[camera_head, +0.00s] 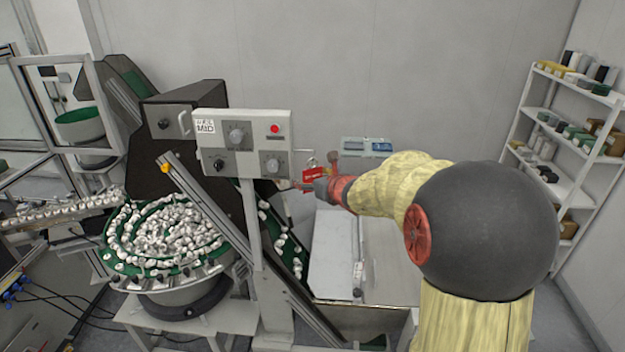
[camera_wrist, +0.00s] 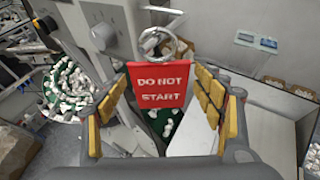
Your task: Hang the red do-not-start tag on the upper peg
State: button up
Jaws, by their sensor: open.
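The red do-not-start tag (camera_head: 313,174) is upright beside the right edge of the grey control box (camera_head: 243,144). In the wrist view the tag (camera_wrist: 160,88) faces me with white lettering, and its metal ring (camera_wrist: 166,41) is above it. A thin upper peg (camera_head: 303,151) sticks out from the box's right side. I cannot tell whether the ring is around a peg. My gripper (camera_head: 318,186) is at the tag; in the wrist view its yellow-padded fingers (camera_wrist: 161,99) are open on either side of it, with gaps visible.
The box stands on a post (camera_head: 251,220) with knobs and a red button on its front. A bowl feeder (camera_head: 165,240) full of white caps is at the left. A pale bench (camera_head: 385,270) lies below my arm, and shelves (camera_head: 560,150) stand at the right.

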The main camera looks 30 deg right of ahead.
jog(key=v, duration=1.2)
jog(key=shift+f, duration=0.1)
